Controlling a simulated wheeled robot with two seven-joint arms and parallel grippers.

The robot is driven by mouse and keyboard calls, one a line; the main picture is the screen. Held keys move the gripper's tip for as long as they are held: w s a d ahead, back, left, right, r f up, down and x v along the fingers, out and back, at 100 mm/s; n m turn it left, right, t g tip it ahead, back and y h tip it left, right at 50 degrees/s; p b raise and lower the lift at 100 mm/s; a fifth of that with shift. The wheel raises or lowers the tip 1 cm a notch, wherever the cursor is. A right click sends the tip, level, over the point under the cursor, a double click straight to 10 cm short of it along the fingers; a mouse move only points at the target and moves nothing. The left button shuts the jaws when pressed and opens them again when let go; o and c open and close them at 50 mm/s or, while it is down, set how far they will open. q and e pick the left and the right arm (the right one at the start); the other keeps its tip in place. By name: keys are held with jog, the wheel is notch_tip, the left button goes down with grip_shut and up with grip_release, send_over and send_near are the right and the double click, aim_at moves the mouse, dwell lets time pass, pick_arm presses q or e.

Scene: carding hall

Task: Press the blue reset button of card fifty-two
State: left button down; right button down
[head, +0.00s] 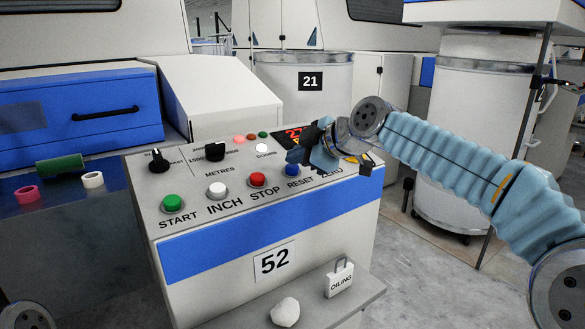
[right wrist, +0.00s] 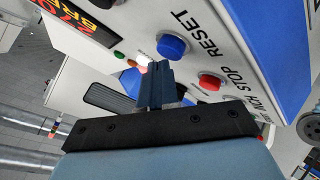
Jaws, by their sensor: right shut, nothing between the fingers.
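The control panel (head: 200,240) of card 52 carries a "52" plate (head: 275,261) on its front. The blue reset button (head: 291,169) sits at the right of the button row, above the word RESET. My right gripper (head: 297,155) is shut and empty, just above and behind this button. In the right wrist view the closed fingertips (right wrist: 158,68) point near the blue button (right wrist: 172,46), which shows just past them. I cannot tell whether they touch it. My left gripper is not in view.
Red stop (head: 257,180), white inch (head: 217,191) and green start (head: 172,203) buttons sit left of the reset button. Two black knobs stand behind them. An "OILING" padlock (head: 340,281) and a pale lump (head: 285,312) are on the lower shelf. Can 21 (head: 310,100) stands behind.

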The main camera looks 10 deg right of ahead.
jog(key=shift+w+f+b, duration=0.1)
jog(key=shift+f+b, duration=0.4)
dwell(0.4)
jog(key=shift+r, duration=0.1)
jog(key=shift+s+r+p, duration=0.2)
jog(key=shift+r+p, duration=0.35)
jog(key=shift+r, duration=0.25)
jog(key=r+p, duration=0.2)
jog(key=r, duration=0.1)
jog(key=s+r+p, duration=0.1)
jog(key=r, duration=0.1)
jog(key=shift+s+d, duration=0.1)
jog(key=shift+d, duration=0.15)
jog(key=shift+f, duration=0.1)
dwell(0.5)
